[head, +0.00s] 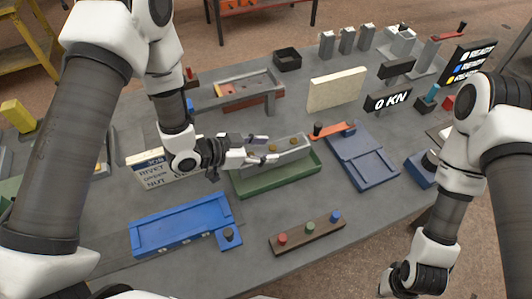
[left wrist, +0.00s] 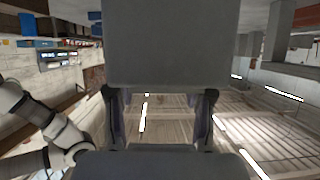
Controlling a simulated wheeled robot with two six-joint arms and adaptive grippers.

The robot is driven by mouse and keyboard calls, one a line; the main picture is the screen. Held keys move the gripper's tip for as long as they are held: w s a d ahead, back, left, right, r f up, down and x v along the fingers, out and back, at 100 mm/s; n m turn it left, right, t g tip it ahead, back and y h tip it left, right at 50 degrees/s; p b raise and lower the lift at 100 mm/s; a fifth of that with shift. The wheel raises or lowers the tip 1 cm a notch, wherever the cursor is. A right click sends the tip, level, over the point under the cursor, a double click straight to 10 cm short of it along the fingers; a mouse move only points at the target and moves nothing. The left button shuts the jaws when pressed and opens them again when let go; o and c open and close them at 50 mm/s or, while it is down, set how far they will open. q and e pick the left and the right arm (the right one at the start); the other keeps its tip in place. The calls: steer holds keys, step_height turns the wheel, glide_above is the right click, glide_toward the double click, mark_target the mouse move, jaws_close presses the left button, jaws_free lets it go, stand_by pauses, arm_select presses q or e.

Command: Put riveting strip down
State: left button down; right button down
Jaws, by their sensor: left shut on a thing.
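My left gripper (head: 264,150) is shut on a grey riveting strip (head: 291,156) with small brass-coloured knobs on it. The strip is over the green tray (head: 277,182), close to it; I cannot tell whether it rests on the tray or hangs just above it.
A blue tray (head: 180,226) and a brown button bar (head: 307,236) stand in front. A blue fixture (head: 362,160) and an orange-red lever (head: 334,130) are to the right. A lettered sign (head: 150,172) stands left, a cream block (head: 337,89) behind. Bare bench lies between them.

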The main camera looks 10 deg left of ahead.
arm_select(q)
steer(key=f, duration=0.2)
steer(key=w+f, duration=0.1)
steer(key=f, duration=0.2)
steer(key=shift+w+p, duration=0.2)
steer(key=shift+p, duration=0.2)
steer(key=shift+s+r, duration=0.2)
steer(key=shift+s, duration=0.15)
steer(key=shift+f, duration=0.15)
steer(key=c, duration=0.5)
jaws_free()
steer(key=shift+w, duration=0.1)
steer(key=shift+o, duration=0.3)
steer(key=shift+w, duration=0.1)
steer(key=shift+a+r, duration=0.1)
steer(key=shift+r, duration=0.15)
steer(key=b+v, duration=0.2)
steer(key=v, duration=1)
arm_select(e)
steer(key=shift+w+f, duration=0.45)
steer(key=shift+f, duration=0.25)
